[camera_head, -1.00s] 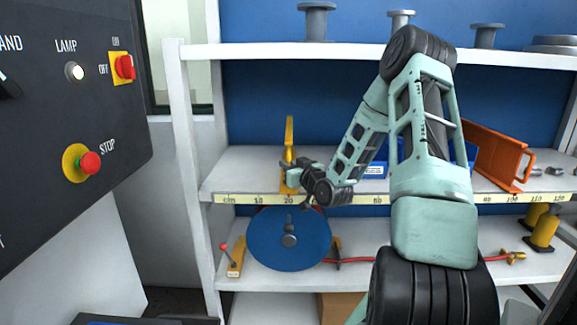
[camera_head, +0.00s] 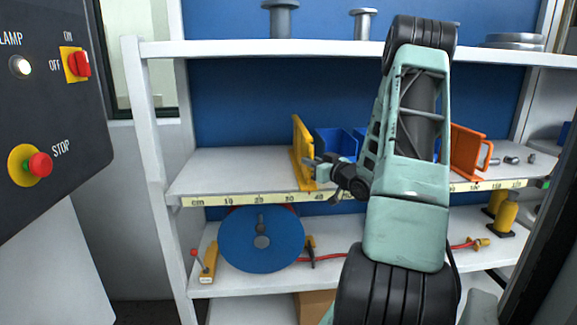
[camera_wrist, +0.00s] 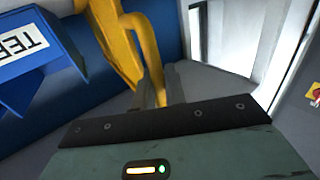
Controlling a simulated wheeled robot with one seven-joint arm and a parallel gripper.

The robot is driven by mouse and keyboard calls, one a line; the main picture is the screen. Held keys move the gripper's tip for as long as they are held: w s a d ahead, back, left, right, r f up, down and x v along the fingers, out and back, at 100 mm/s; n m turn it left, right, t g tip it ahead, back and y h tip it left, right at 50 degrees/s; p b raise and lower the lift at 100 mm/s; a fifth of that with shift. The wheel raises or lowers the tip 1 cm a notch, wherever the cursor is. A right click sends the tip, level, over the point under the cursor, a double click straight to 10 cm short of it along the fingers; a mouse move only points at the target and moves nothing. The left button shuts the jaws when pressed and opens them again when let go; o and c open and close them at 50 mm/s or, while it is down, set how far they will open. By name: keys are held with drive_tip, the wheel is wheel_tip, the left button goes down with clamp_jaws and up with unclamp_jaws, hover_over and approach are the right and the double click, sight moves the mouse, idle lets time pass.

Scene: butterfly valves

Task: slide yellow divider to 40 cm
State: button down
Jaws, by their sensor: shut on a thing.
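The yellow divider (camera_head: 301,148) stands upright on the middle shelf (camera_head: 235,168). Its front foot is between the 30 and 40 marks of the cm scale (camera_head: 255,198) on the shelf edge. My gripper (camera_head: 313,168) is at the divider's front right side in the head view. In the wrist view my gripper (camera_wrist: 158,88) is shut on the divider's yellow handle (camera_wrist: 148,50). The divider's lower part is partly hidden by my gripper.
Blue bins (camera_head: 336,142) stand just right of the divider; one also shows in the wrist view (camera_wrist: 45,60). An orange divider (camera_head: 466,150) stands farther right, past my arm. Shelf left of the yellow divider is clear.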

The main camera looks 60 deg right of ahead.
drive_tip(key=s+d, duration=0.2)
drive_tip(key=shift+s+d, duration=0.15)
drive_tip(key=shift+s, duration=0.25)
drive_tip(key=c, duration=1.5)
unclamp_jaws()
drive_tip(key=shift+c, duration=0.2)
drive_tip(key=shift+s, duration=0.1)
drive_tip(key=b+v, duration=0.5)
drive_tip(key=v, duration=1.2)
drive_tip(key=shift+s+r, duration=0.1)
